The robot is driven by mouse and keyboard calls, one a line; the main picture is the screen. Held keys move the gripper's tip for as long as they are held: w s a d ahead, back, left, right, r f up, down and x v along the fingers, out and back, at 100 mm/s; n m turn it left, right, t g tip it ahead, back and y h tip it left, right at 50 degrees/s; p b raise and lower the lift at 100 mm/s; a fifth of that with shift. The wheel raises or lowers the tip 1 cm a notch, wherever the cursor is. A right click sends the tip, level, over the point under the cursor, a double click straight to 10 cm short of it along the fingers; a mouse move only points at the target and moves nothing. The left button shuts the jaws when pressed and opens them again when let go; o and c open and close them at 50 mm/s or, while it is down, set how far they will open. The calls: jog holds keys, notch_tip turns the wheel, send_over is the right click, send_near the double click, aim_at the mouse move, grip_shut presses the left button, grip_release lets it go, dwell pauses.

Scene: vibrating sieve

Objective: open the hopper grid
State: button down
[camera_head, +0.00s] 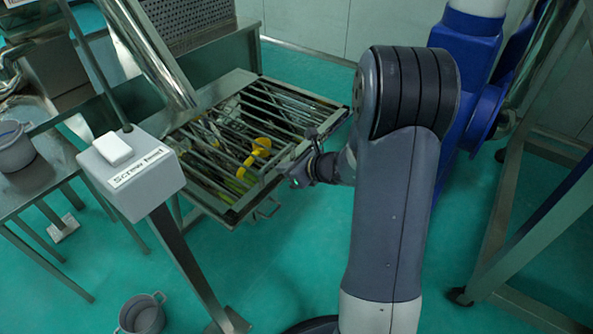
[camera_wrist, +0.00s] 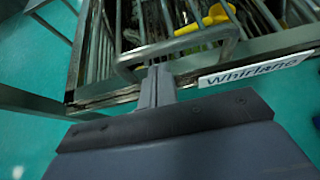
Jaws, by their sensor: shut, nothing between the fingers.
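The hopper grid (camera_head: 290,103) is a frame of parallel metal bars over the hopper, and it lies flat across the top. In the wrist view, the grid bars (camera_wrist: 142,22) fill the top of the picture. A bent metal handle (camera_wrist: 185,45) stands at the hopper's near edge. My gripper (camera_wrist: 157,72) is shut and empty, with its fingertips close by the handle's bar. I cannot tell whether they touch it. In the head view, my gripper (camera_head: 297,178) is at the hopper's right front edge, partly hidden by my arm.
Yellow items (camera_head: 260,148) show beneath the bars. A shiny chute (camera_head: 150,52) comes down over the hopper's left side. A grey control box (camera_head: 130,172) on a post stands at left front. A grey pot (camera_head: 142,314) sits on the floor. A metal frame stand (camera_head: 530,220) is at right.

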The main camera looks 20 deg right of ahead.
jog(key=shift+x, duration=0.9)
jog(key=shift+r, duration=0.1)
